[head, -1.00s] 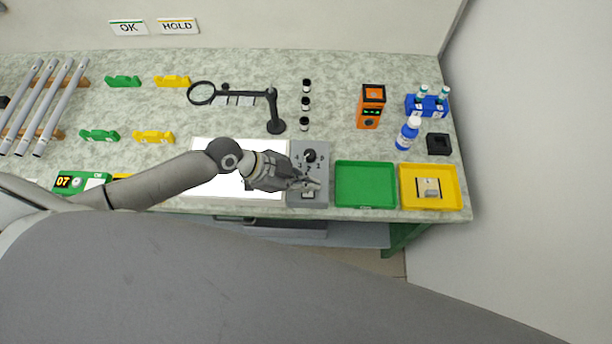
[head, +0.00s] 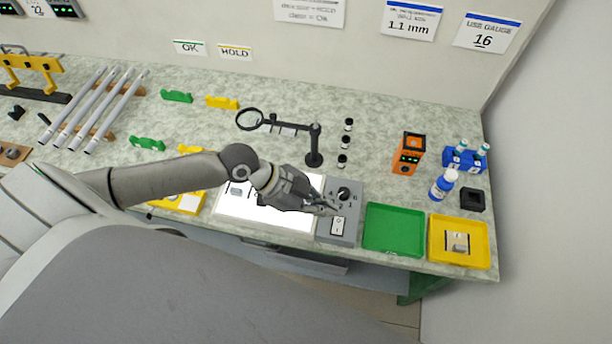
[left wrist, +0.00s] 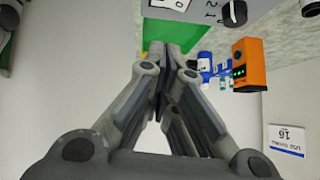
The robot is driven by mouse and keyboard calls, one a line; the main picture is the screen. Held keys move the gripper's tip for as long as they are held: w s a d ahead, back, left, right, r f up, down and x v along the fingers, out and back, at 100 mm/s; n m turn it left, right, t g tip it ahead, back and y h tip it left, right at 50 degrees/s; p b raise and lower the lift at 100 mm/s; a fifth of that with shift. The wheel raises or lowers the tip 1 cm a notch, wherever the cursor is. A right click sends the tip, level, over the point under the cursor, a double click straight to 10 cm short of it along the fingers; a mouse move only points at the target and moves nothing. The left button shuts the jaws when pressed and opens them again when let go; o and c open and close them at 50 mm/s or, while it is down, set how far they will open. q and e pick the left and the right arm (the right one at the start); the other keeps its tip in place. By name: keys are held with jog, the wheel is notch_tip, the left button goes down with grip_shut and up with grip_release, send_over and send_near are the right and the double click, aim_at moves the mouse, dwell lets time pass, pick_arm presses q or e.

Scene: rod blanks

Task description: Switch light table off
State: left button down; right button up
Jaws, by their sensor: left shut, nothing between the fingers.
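The light table (head: 232,211) has a bright white, glowing panel with a few small parts on it. Its grey control box (head: 352,228) sits at the panel's right end and carries a black dial (head: 344,193) and a white rocker switch (head: 338,226) nearer the front. My left gripper (head: 331,208) is shut and empty, its tips over the box between dial and switch; I cannot tell whether they touch it. My right gripper is not in view.
A green tray (head: 394,251) and a yellow tray (head: 436,262) holding a part stand right of the box. A magnifier stand (head: 314,158) and an orange device (head: 409,153) stand behind. The table's front edge is close to the switch.

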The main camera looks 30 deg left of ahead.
pick_arm(q)
jog(key=b+v, duration=0.1)
jog(key=v, duration=0.3)
jog(key=shift+s+a+r, duration=0.1)
jog(key=shift+a+r, duration=0.15)
jog(key=shift+r, duration=0.05)
